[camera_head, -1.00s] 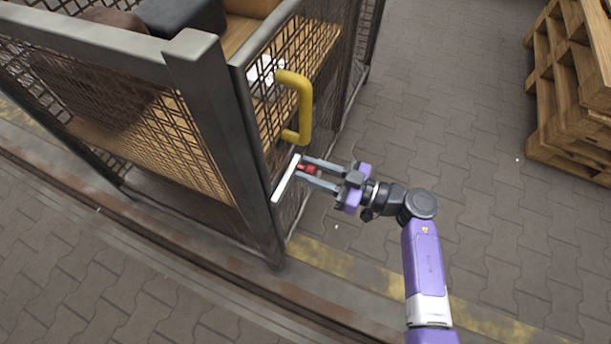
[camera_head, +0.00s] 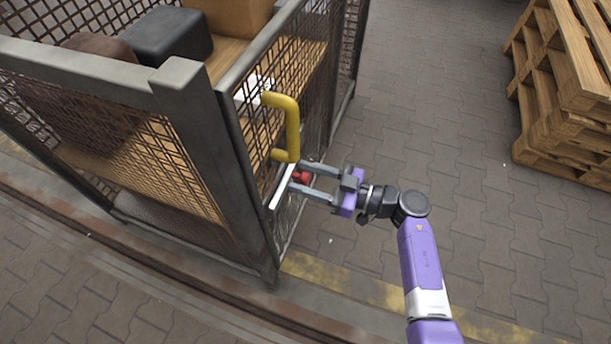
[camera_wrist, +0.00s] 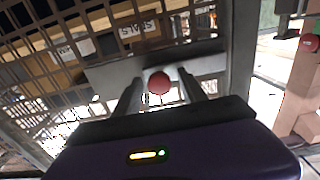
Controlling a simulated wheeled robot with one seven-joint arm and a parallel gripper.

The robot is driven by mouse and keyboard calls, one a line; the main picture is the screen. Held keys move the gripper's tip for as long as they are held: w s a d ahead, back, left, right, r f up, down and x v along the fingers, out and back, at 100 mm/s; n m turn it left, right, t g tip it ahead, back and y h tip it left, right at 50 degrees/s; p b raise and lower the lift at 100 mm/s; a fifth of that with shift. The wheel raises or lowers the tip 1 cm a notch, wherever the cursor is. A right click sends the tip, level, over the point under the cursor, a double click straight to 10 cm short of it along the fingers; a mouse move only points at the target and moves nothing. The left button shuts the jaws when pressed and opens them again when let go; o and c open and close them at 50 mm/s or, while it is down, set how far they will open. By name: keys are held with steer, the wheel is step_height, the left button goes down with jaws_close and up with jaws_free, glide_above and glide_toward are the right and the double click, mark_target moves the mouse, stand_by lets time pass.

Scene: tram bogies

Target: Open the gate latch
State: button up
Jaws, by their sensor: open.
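The latch shows as a red knob (camera_head: 300,177) on a pale metal plate (camera_head: 281,187) on the mesh gate, just below the yellow handle (camera_head: 292,128). My gripper (camera_head: 297,178) is open, its two fingers reaching toward the plate on either side of the red knob. In the wrist view the red knob (camera_wrist: 159,83) sits between the fingertips of my gripper (camera_wrist: 160,88), with the plate (camera_wrist: 110,72) behind it. I cannot tell whether the fingers touch the knob. The gate (camera_head: 318,95) stands in line with its grey corner post (camera_head: 215,150).
The mesh cage holds a dark box (camera_head: 168,40) and a brown box (camera_head: 232,18) on a wooden shelf. A stack of wooden pallets (camera_head: 570,90) stands at the right. The paved floor (camera_head: 430,110) between cage and pallets is clear.

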steer(key=p+v, duration=0.1)
steer(key=v, duration=0.6)
steer(key=shift+s+d+p, duration=0.15)
steer(key=shift+d+p, duration=0.15)
steer(key=shift+d, duration=0.05)
